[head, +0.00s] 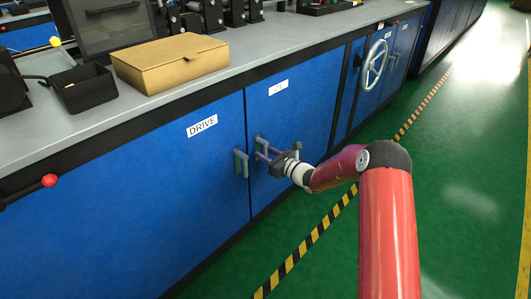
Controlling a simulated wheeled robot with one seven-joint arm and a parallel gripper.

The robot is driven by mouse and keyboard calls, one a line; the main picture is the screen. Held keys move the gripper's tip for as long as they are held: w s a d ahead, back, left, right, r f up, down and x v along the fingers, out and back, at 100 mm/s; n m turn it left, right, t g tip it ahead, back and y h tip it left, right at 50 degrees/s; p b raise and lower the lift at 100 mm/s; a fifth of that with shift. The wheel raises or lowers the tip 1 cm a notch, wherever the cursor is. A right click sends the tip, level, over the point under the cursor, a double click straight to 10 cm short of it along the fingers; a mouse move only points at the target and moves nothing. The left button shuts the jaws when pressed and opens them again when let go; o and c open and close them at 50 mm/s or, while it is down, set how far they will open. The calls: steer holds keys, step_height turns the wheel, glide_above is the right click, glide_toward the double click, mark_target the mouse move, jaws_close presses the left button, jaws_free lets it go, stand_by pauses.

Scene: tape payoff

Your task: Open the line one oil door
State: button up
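A blue cabinet door (290,115) with a short, hard-to-read white label (278,87) is in the middle of the head view. It looks shut, flush with the blue door (190,185) labelled DRIVE on its left. The short-label door has an upright grey handle (260,145) near its left edge. My gripper (267,153) is at this handle, reaching in from the right, with its fingers overlapping it in the view. I cannot tell whether the fingers touch the handle or have shut on it.
The DRIVE door has its own grey handle (241,164) close by on the left. A cardboard box (170,62) and a black tray (84,88) stand on the grey worktop (255,47). A handwheel (374,64) is farther right. Green floor (460,200) lies open beyond a striped line.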

steer(key=shift+w+a, duration=0.1)
steer(key=shift+w, duration=0.05)
steer(key=shift+c, duration=0.5)
jaws_close()
